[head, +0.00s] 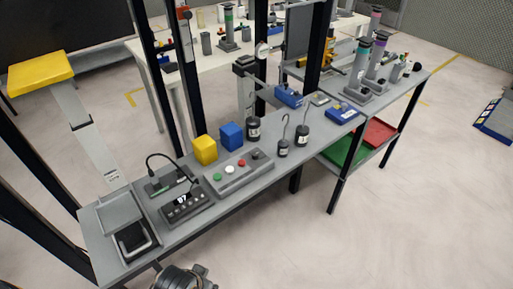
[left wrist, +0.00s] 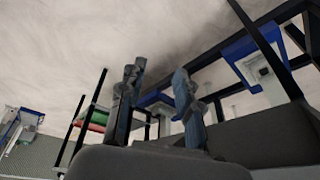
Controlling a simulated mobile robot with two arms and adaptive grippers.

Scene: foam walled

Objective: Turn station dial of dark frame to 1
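Dark upright posts (head: 184,75) rise over a long grey bench (head: 105,239). On the bench is a dark control box (head: 185,208) with a lit number display and small controls; I cannot read a dial setting. Beside it, a grey panel (head: 238,175) carries green, white and red buttons and a dark knob (head: 257,154). I cannot tell which control is the station dial. My left gripper (left wrist: 156,95) shows in the left wrist view with its two fingers apart and nothing between them. A grey mechanical part of mine shows at the bottom of the head view. My right gripper is not identifiable.
Yellow (head: 204,150) and blue (head: 231,135) blocks stand behind the panel. Hooked dark weights (head: 302,136) stand to the right. A scale-like device (head: 131,238) is at the near left end. A second table with grey cylinders is at the back right. The floor in front is clear.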

